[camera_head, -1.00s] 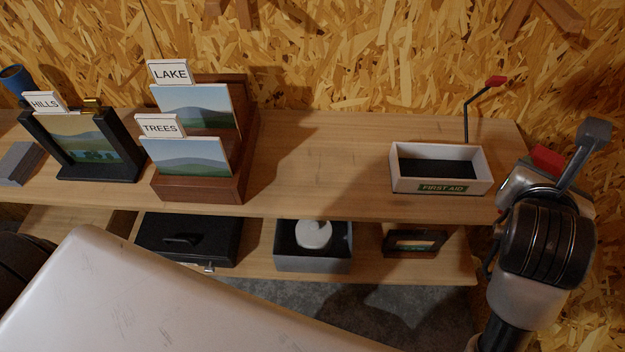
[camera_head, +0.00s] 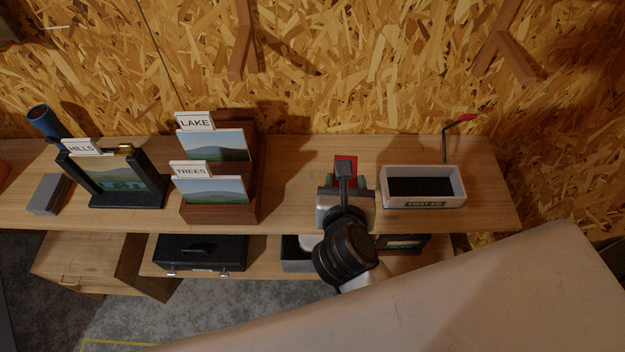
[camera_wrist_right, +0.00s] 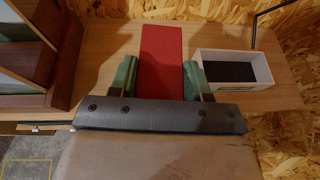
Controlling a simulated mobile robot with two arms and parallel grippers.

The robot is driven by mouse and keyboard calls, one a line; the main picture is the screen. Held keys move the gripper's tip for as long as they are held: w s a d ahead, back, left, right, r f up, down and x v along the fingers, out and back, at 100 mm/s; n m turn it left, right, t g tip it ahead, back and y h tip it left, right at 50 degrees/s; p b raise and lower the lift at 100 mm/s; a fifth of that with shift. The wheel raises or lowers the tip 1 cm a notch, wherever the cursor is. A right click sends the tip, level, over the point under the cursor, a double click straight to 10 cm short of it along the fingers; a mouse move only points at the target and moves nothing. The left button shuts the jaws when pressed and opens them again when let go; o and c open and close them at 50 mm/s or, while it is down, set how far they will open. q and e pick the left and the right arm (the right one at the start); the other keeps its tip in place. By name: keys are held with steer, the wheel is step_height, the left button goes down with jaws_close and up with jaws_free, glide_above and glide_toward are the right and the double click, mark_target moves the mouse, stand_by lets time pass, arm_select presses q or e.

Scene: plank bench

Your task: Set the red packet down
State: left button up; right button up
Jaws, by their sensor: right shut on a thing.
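The red packet (camera_head: 346,164) is a flat red slab in my right gripper (camera_head: 345,181), over the top shelf between the picture holder and the white first-aid box. In the right wrist view the packet (camera_wrist_right: 161,50) sits between the two green fingers of the right gripper (camera_wrist_right: 160,80), which is shut on it. Its near end is hidden by the gripper. I cannot tell whether its underside touches the shelf. My left gripper is not in view.
The top shelf (camera_head: 290,200) has bare wood around the packet. The white FIRST AID box (camera_head: 388,200), open-topped, stands to the right. A wooden holder (camera_head: 245,207) with LAKE and TREES cards stands to the left; a black HILLS stand (camera_head: 155,198) is farther left.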

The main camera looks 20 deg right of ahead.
arm_select(q)
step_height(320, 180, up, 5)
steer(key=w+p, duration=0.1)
steer(key=p, duration=0.2)
arm_select(e)
steer(key=s+a+y, duration=0.1)
steer(key=s+a, duration=0.1)
steer(key=s, duration=0.2)
steer(key=shift+n, duration=0.5)
steer(key=w+f+b, duration=0.3)
steer(key=f, duration=0.1)
steer(key=w+a+f+b, duration=0.1)
steer(key=w+f+b, duration=0.2)
steer(key=w+b, duration=0.1)
steer(key=w+f+b, duration=0.3)
steer(key=w+f, duration=0.1)
steer(key=shift+a+f+b, duration=0.15)
steer(key=shift+f+b, duration=0.15)
steer(key=shift+f, duration=0.05)
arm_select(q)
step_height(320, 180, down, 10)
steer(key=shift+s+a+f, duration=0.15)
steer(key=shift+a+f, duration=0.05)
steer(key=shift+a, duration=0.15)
arm_select(e)
steer(key=shift+r, duration=0.15)
steer(key=o, duration=1)
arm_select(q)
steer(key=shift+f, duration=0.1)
